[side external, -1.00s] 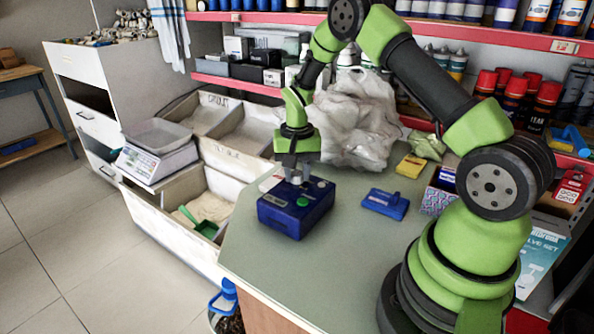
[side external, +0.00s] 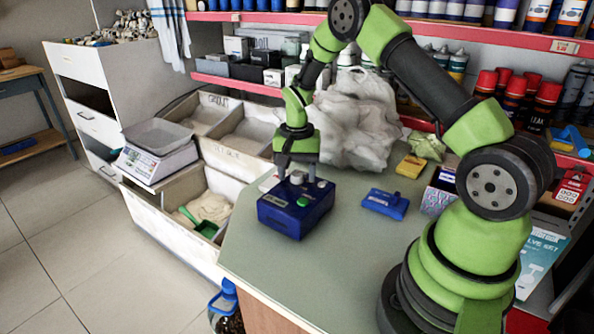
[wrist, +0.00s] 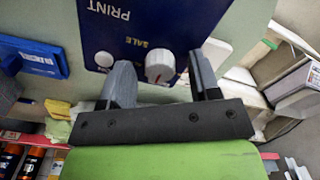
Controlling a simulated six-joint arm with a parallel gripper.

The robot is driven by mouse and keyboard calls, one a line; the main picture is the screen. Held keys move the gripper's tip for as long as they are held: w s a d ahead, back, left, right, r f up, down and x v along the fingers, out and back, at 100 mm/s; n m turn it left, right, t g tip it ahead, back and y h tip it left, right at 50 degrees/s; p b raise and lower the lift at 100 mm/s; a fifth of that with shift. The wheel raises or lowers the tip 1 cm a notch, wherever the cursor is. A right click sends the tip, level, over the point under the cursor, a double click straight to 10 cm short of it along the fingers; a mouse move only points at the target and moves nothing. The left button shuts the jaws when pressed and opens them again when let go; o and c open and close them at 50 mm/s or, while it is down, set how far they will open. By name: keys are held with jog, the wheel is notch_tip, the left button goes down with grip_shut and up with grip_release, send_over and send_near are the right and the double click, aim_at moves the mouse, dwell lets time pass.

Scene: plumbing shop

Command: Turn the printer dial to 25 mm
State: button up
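The printer is a blue box (side external: 290,215) on the counter in the side view. Its top panel (wrist: 135,25) fills the upper middle of the wrist view, with upside-down "PRINT" and "SALE" lettering. The white dial (wrist: 160,67) carries a thin red mark at its lower right edge in the wrist view; I cannot read a setting. My gripper (side external: 297,167) is above the printer, pointing down. Its two grey fingers are spread on either side of the dial, with visible gaps in the wrist view (wrist: 160,61), so it is open and holds nothing.
A smaller blue device (side external: 385,203) lies on the counter right of the printer. A yellow block (side external: 410,166) and a white plastic bag (side external: 358,120) are behind. Bins with a green scoop (side external: 204,227) stand left. The counter in front of the printer is clear.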

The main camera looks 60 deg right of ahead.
aim_at(297, 174)
jog(key=shift+r, duration=0.1)
notch_tip(297, 174, up, 10)
dwell(0.5)
jog(key=s+a+r+n+t, duration=0.2)
jog(key=s+a+r, duration=0.2)
jog(key=r, duration=0.2)
jog(key=s+a+r+n+t, duration=0.1)
jog(key=s+a+r+n, duration=0.15)
jog(key=a+r, duration=0.3)
jog(key=s+a+r+n+t+y, duration=0.1)
jog(key=s+a+t, duration=0.1)
jog(key=s, duration=0.4)
jog(key=s+a+r+n+t+y, duration=0.1)
jog(key=s+a+r+n+t, duration=0.1)
jog(key=s, duration=0.5)
jog(key=shift+s+a, duration=0.2)
jog(key=shift+a, duration=0.7)
